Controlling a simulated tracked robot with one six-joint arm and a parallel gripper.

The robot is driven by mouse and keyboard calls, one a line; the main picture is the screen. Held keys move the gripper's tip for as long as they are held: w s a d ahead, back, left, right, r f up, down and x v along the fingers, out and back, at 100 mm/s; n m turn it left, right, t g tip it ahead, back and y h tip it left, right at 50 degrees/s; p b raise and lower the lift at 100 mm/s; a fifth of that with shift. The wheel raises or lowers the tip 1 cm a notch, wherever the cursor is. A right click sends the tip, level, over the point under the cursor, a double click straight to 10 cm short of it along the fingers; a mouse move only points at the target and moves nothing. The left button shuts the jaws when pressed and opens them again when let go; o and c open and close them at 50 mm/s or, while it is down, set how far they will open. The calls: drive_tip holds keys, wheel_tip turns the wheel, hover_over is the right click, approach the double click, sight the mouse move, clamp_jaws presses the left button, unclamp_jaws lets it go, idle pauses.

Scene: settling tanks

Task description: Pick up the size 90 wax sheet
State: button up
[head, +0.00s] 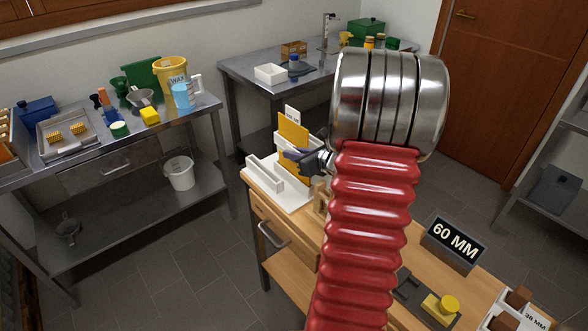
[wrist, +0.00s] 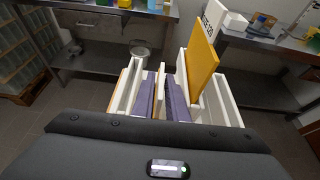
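An orange-yellow wax sheet (head: 291,129) stands upright in a white slotted rack (head: 292,198) at the far end of the wooden bench. In the wrist view the sheet (wrist: 202,66) rises from a slot to the right of my gripper (wrist: 161,96).
A steel table on the left carries a yellow wax bucket (head: 171,77) and several items. Another steel table (head: 245,68) stands behind. Rack walls flank the fingers closely.

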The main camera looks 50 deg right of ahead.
clamp_jaws()
idle(0.4)
wheel_tip(320, 180, up, 10)
idle(0.6)
